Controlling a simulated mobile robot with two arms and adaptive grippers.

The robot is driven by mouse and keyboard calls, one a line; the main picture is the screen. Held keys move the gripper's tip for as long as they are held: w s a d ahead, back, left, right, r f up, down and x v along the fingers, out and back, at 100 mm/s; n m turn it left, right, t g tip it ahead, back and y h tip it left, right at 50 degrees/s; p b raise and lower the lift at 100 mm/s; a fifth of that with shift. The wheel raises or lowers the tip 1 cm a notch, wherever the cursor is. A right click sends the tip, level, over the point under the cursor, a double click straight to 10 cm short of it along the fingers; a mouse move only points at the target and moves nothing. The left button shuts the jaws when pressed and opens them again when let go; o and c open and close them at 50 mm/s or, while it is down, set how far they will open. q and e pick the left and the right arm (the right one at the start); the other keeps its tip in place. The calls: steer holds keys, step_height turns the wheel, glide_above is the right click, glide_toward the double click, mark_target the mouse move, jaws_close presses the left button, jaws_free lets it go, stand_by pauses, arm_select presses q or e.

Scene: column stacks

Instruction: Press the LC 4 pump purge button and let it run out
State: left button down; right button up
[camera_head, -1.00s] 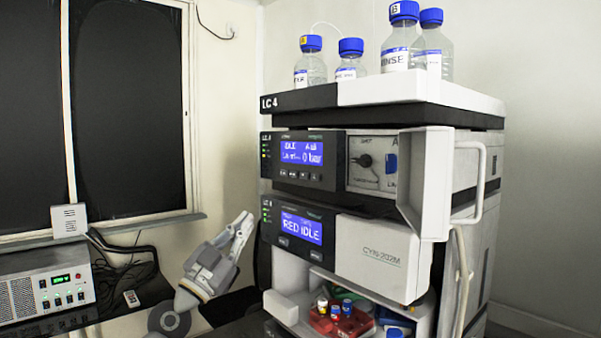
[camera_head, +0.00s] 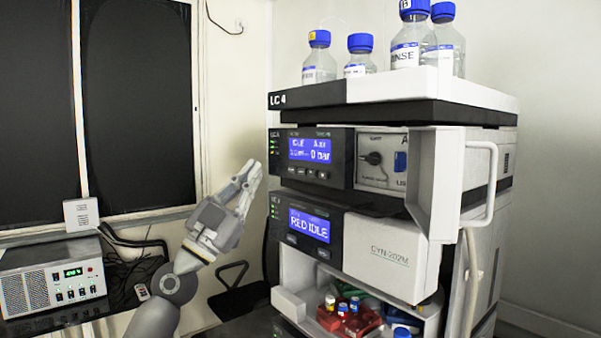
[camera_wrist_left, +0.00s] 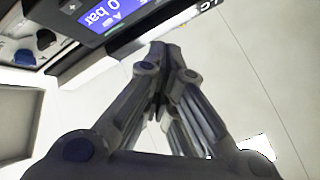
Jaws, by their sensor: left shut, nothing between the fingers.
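The LC 4 stack (camera_head: 308,97) stands right of centre. Its pump module (camera_head: 320,174) has a blue display (camera_head: 310,149) showing idle text and "0 bar", with a row of small buttons (camera_head: 308,172) below it. The pump's door stands open beside a panel with a black knob (camera_head: 374,158) and a blue part (camera_head: 400,161). My left gripper (camera_head: 253,168) is shut and empty, just left of the pump module's front edge, at about display height. In the left wrist view, the shut fingertips (camera_wrist_left: 165,46) show near the display (camera_wrist_left: 104,13). My right gripper is not in view.
The open white door (camera_head: 437,185) with its handle juts out on the right. Bottles with blue caps (camera_head: 361,56) stand on top. A module reading "RED IDLE" (camera_head: 310,225) sits below, above an open bay with a red vial rack (camera_head: 350,322). A power box (camera_head: 52,284) stands at left.

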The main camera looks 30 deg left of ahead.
mark_target(302, 171)
arm_select(q)
steer(key=w+d+b, duration=0.2)
steer(key=w+d, duration=0.1)
steer(key=w, duration=0.4)
steer(key=shift+w, duration=0.25)
steer(key=shift+d, duration=0.1)
stand_by(1.1)
steer(key=shift+w+d+b, duration=0.2)
steer(key=shift+w+b, duration=0.2)
steer(key=shift+b, duration=0.05)
steer(key=shift+w+d+b, duration=0.1)
steer(key=shift+w+b, duration=0.25)
steer(key=shift+b, duration=0.15)
stand_by(0.6)
steer(key=shift+s, duration=0.1)
steer(key=shift+s+a, duration=0.3)
steer(key=shift+s, duration=0.4)
